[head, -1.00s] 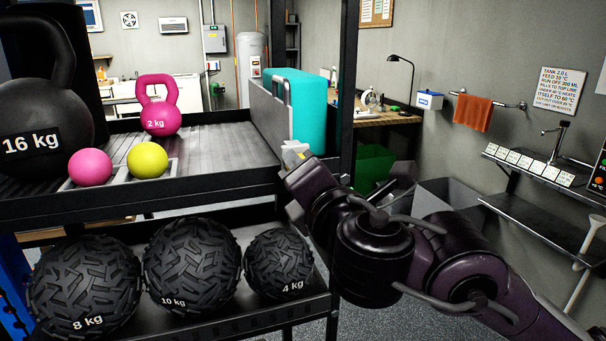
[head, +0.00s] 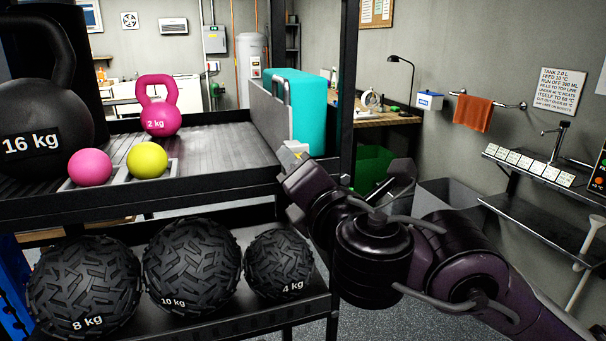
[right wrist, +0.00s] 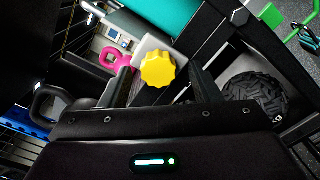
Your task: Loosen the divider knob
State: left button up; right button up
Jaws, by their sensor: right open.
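The yellow lobed knob (right wrist: 158,69) shows in the right wrist view, in front of a pale block. My right gripper (right wrist: 160,80) is open, with one finger on each side of the knob in the picture and a gap on both sides. I cannot tell how deep the knob sits between the fingers. In the head view my right gripper (head: 297,168) is at the front right edge of the upper shelf, largely hiding the knob. The grey upright divider (head: 264,112) stands behind it, beside a teal block (head: 300,105). My left gripper is not in view.
The upper shelf (head: 225,150) holds a black kettlebell (head: 40,120), a pink kettlebell (head: 160,108), and pink and yellow balls. Black tread balls (head: 190,265) fill the lower shelf. A black rack post (head: 348,80) stands close to my right gripper.

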jog(key=p+v, duration=0.3)
jog(key=v, duration=0.5)
jog(key=shift+w, duration=0.1)
